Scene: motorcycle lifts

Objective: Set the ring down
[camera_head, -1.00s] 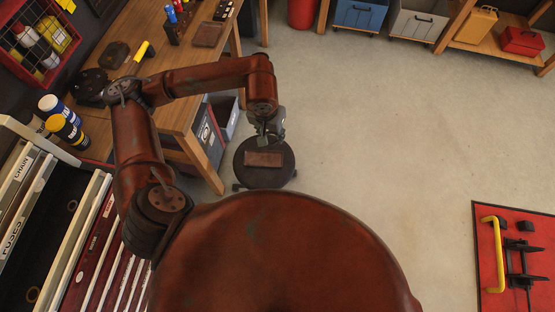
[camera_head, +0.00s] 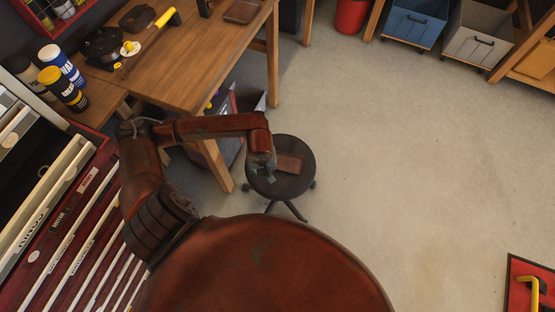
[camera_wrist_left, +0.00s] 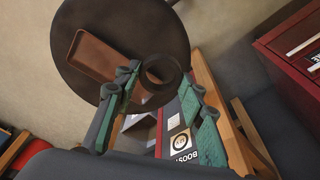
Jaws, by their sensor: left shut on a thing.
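The ring (camera_wrist_left: 147,78) is dark and round, with an open middle. In the left wrist view it sits between the fingertips of my left gripper (camera_wrist_left: 163,78), which is shut on it. The ring is too small and dark to make out in the head view. There my left gripper (camera_head: 263,168) is over the left part of a round black stool (camera_head: 300,184), beside a brown rectangular tray (camera_head: 289,163) on its seat. The wrist view shows the stool (camera_wrist_left: 125,20) and tray (camera_wrist_left: 92,55) beyond the fingers. I cannot tell how high the ring is above the seat. My right gripper is out of view.
A wooden workbench (camera_head: 190,75) stands left of the stool, with bins beneath it. A red drawer cabinet (camera_head: 85,235) is at the lower left. Open grey floor (camera_head: 410,160) lies to the right. A red mat (camera_head: 520,290) is at the lower right.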

